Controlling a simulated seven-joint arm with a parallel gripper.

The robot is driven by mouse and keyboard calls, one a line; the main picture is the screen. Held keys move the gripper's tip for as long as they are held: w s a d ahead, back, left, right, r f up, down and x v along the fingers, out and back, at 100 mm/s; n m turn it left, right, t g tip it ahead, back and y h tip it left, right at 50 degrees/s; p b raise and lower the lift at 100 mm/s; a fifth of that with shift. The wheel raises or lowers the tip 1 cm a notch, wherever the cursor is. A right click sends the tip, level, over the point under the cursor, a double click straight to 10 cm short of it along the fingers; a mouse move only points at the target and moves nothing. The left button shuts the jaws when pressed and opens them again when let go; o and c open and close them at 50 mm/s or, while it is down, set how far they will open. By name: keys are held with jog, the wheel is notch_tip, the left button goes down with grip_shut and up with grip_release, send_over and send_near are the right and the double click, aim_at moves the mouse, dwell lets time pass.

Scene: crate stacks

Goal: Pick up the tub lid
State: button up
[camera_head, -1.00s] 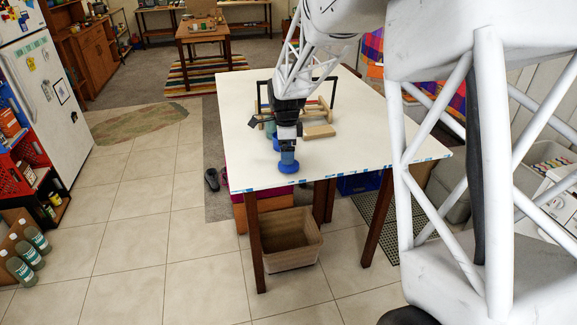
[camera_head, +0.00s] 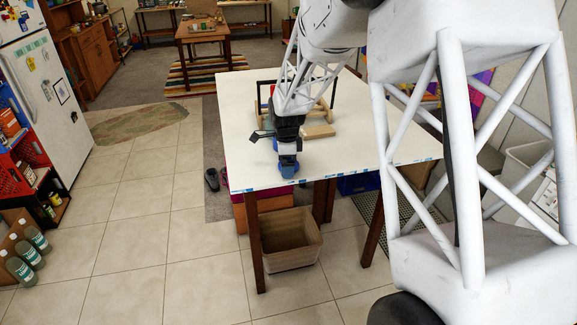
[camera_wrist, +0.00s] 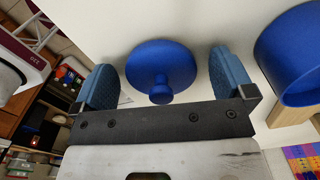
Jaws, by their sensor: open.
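The tub lid (camera_wrist: 160,66) is a round blue disc with a small knob, lying on the white table in the wrist view. In the head view the lid (camera_head: 289,173) is near the table's front edge, partly covered by my gripper (camera_head: 288,161). My gripper (camera_wrist: 164,82) is open, with one blue finger on each side of the lid. Gaps show between the fingers and the lid, so it is not gripped. A round, hollow blue tub (camera_wrist: 290,55) stands to the right in the wrist view; my gripper mostly hides it in the head view.
A pale wooden block (camera_head: 318,132) lies on the white table (camera_head: 375,135) beside a wooden rack and a dark upright frame (camera_head: 335,92). Bare tabletop lies left and right of my gripper. A woven basket (camera_head: 290,240) sits under the table.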

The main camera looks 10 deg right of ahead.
jog(key=c, duration=0.9)
jog(key=shift+r, duration=0.15)
jog(key=shift+c, duration=0.2)
jog(key=shift+r, duration=1.45)
jog(key=shift+s+r, duration=0.2)
jog(key=shift+s, duration=0.1)
jog(key=s+r, duration=0.1)
jog(key=s, duration=1.4)
jog(key=shift+s+a+r, duration=0.2)
jog(key=w+r+n, duration=0.2)
jog(key=w+r, duration=0.1)
jog(key=w, duration=1.1)
jog(key=w+d+r+n, duration=0.1)
jog(key=w+r+n, duration=0.2)
jog(key=w, duration=1.1)
jog(key=shift+r, duration=0.6)
